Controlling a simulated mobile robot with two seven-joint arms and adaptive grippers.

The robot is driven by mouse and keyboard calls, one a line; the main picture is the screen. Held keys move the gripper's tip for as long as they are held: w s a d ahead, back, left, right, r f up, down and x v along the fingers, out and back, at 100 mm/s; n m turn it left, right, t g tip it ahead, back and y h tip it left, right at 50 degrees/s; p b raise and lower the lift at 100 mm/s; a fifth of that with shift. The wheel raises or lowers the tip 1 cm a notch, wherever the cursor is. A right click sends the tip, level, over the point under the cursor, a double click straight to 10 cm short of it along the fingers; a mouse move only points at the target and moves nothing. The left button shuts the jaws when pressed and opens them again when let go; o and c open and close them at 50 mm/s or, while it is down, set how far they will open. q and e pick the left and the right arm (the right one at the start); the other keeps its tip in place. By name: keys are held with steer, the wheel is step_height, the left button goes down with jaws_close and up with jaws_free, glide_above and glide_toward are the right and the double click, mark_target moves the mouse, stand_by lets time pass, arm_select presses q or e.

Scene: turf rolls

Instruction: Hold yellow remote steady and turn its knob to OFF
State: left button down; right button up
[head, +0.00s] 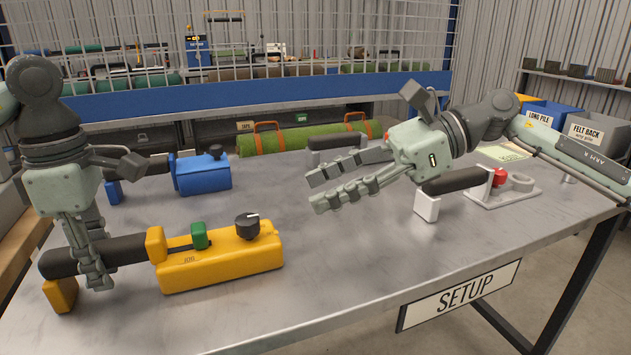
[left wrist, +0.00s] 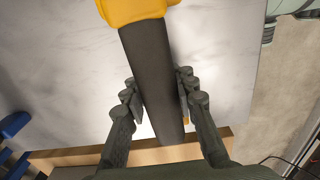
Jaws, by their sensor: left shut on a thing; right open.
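The yellow remote (head: 222,261) lies on the metal table with its black handle to the left and a green button (head: 199,235) on top. Its black knob (head: 247,226) stands at the right end; a pale mark shows on its top, but I cannot read its setting. My left gripper (head: 97,280) is shut on the remote's black handle. The left wrist view shows the handle (left wrist: 148,75) between the fingers (left wrist: 158,108), with the yellow body at the top. My right gripper (head: 314,193) is open and empty above the table, right of the knob and apart from it.
A blue remote (head: 202,175) lies behind the yellow one. A device with a black handle and red knob (head: 499,177) is at the right, near my right arm. The table's front middle is clear, above the SETUP sign (head: 462,294).

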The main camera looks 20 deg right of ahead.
arm_select(q)
steer(key=c, duration=1.1)
jaws_free()
